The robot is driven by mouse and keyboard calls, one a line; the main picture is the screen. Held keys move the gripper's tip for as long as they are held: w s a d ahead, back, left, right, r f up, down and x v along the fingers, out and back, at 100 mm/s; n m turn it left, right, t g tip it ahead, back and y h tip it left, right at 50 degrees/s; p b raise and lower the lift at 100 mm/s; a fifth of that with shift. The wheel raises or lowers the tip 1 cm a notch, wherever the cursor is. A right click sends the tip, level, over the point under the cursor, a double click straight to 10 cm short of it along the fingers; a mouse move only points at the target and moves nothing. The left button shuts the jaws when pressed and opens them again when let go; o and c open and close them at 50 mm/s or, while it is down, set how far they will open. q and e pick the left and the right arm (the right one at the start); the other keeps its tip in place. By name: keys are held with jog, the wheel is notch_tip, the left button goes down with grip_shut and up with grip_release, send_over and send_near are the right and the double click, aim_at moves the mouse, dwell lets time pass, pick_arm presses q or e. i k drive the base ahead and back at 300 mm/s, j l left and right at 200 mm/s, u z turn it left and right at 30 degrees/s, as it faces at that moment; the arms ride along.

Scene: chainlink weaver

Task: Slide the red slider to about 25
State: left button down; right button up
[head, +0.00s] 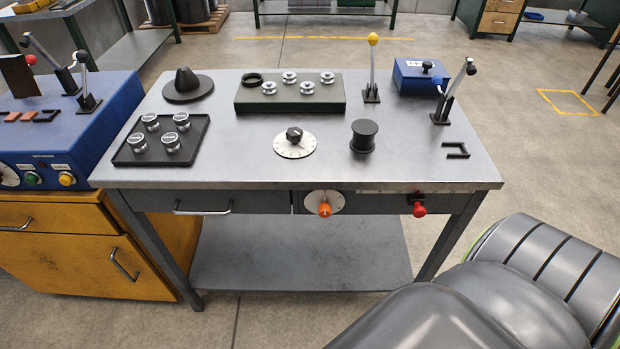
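The red slider (419,208) is a red knob on a dark mount at the right part of the table's front edge. A pale scale strip (385,191) runs along the edge above it, from near the orange knob to past the slider. The slider sits right of the strip's middle. The strip's marks are too small to read. Neither of my grippers is in view. One of my arm's links fills the lower right corner, apart from the slider.
An orange knob (324,209) on a white dial is left of the slider. A blue machine (62,130) stands left. Floor right of the table is clear.

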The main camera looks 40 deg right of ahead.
aim_at(417, 200)
jog(key=z, duration=2)
